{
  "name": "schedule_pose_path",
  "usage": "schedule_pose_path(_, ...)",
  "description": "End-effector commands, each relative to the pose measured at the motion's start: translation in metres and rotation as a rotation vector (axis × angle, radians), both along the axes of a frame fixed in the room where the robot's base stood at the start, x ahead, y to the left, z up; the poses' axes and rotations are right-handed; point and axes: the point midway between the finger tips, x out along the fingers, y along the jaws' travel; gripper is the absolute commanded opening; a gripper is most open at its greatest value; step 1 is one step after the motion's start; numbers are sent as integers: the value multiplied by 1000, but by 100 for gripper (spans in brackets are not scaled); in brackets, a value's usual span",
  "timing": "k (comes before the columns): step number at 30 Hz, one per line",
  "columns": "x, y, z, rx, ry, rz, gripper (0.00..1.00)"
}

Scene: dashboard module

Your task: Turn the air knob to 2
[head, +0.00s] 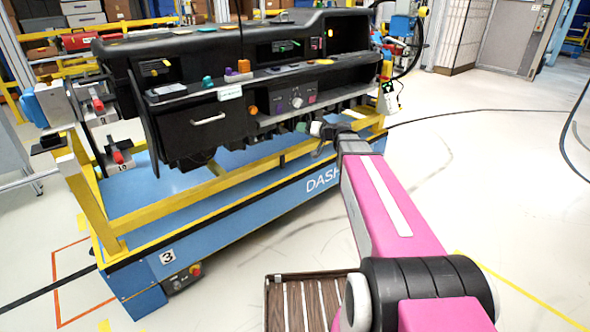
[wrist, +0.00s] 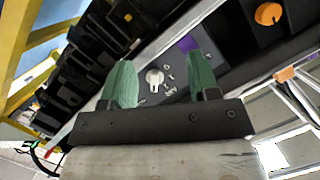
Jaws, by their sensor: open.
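The air knob looks to be the small white-silver knob (head: 297,102) on the dark front panel of the dashboard. In the wrist view the knob (wrist: 154,77) shows between my two green fingers, with small white markings around it. The number it points to is too small to read. My gripper (wrist: 160,58) is open, with one finger to each side of the knob in that view and nothing held. In the head view my gripper (head: 308,127) is just below and right of the knob. I cannot tell whether the fingers touch the panel.
An orange knob (head: 253,110) sits left of the white knob; it also shows in the wrist view (wrist: 267,13). A drawer with a silver handle (head: 208,119) is further left. The dashboard (head: 330,67) stands on a blue cart (head: 205,215) with yellow rails. The floor at right is open.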

Motion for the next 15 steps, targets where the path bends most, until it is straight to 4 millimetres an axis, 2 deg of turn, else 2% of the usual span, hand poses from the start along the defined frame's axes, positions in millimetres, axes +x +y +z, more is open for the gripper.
schedule_pose_path(15, -58, 36, -59, -204, 123, 155, 55)
